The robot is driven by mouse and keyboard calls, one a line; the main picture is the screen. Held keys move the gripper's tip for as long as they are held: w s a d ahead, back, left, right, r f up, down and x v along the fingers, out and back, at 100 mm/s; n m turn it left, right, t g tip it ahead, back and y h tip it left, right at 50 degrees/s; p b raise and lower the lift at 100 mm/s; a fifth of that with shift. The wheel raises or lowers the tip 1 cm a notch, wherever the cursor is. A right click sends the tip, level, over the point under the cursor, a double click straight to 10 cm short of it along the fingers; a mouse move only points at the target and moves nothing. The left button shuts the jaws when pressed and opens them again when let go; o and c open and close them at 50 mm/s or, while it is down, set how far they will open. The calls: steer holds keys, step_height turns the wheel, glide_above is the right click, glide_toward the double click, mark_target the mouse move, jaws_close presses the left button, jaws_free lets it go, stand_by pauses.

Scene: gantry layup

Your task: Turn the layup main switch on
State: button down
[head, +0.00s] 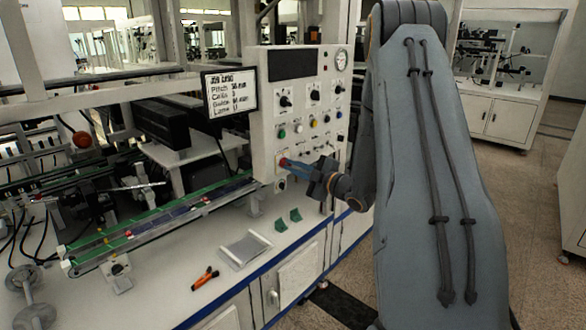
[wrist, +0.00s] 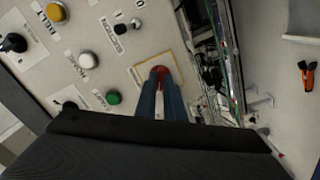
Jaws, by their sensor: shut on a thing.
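The main switch is a red handle (wrist: 160,71) on a yellow-edged plate (wrist: 179,69) at the lower left of the white control panel (head: 260,120). In the head view the red handle (head: 283,161) shows at the tips of my gripper (head: 287,163). In the wrist view my gripper's blue fingers (wrist: 160,92) are shut on the red handle, which partly shows between and beyond the tips. The exact angle of the handle is hard to tell, as the fingers hide part of it.
Close by on the panel are a green button (wrist: 113,97), a white button (wrist: 88,60) and a yellow button (wrist: 56,12). A layup card (head: 230,92) hangs left of the panel. An orange tool (head: 205,278) and a metal tray (head: 244,249) lie on the bench.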

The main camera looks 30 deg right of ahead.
steer(key=m, duration=0.5)
steer(key=shift+m+p, duration=0.3)
steer(key=m+p, duration=0.1)
steer(key=m, duration=0.4)
steer(key=shift+m, duration=0.4)
steer(key=c, duration=1.9)
jaws_free()
steer(key=shift+o, duration=0.2)
steer(key=b+v, duration=0.2)
steer(key=v, duration=0.6)
steer(key=shift+w, duration=0.1)
